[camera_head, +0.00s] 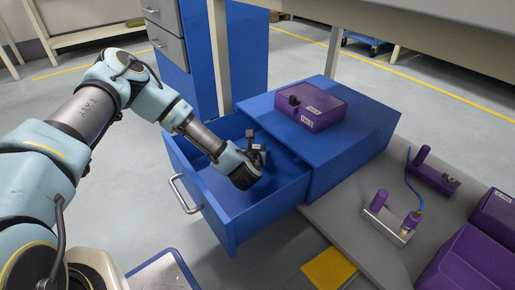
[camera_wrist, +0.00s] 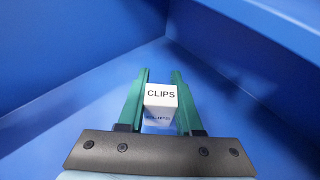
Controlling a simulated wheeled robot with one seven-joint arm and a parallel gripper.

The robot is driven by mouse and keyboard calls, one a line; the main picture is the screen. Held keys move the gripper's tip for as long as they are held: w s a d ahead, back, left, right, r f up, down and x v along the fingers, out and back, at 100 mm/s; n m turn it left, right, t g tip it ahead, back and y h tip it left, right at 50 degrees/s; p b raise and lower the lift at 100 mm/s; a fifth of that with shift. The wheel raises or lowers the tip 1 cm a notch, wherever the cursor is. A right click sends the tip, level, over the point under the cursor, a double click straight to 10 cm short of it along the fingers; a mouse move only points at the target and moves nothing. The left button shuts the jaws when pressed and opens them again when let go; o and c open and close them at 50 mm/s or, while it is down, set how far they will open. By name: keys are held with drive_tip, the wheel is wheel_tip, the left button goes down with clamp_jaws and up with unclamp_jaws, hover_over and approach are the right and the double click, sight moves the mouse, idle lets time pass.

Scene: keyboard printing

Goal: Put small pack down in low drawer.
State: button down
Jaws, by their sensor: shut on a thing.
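The small pack is a white box labelled CLIPS (camera_wrist: 161,97). My gripper (camera_wrist: 160,88) is shut on it in the wrist view, with a green finger on each side. Blue drawer walls and floor surround it there. In the head view my gripper (camera_head: 256,148) reaches down into the open low drawer (camera_head: 226,222), which is pulled out from a blue cabinet (camera_head: 345,150). The pack is too small to make out clearly in the head view. I cannot tell whether it touches the drawer floor.
A purple box (camera_head: 312,106) lies on top of the blue cabinet. A silver handle (camera_head: 180,195) is on the drawer front. To the right, a grey platform (camera_head: 350,225) carries purple-handled tools and purple boxes. A table leg (camera_head: 220,60) stands behind the drawer.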

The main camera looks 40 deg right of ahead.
drive_tip(key=shift+f+b, duration=0.35)
drive_tip(key=shift+f, duration=0.25)
drive_tip(key=c, duration=0.6)
unclamp_jaws()
drive_tip(key=shift+r, duration=0.1)
drive_tip(key=shift+r, duration=0.3)
drive_tip(key=p+v, duration=0.1)
drive_tip(key=v, duration=0.1)
drive_tip(key=p+v, duration=0.1)
drive_tip(key=v, duration=0.1)
drive_tip(key=p+v, duration=0.1)
drive_tip(key=v, duration=0.1)
drive_tip(key=shift+r, duration=0.35)
drive_tip(key=shift+s+a+r, duration=0.2)
drive_tip(key=shift+s+a, duration=0.25)
drive_tip(key=shift+a, duration=0.05)
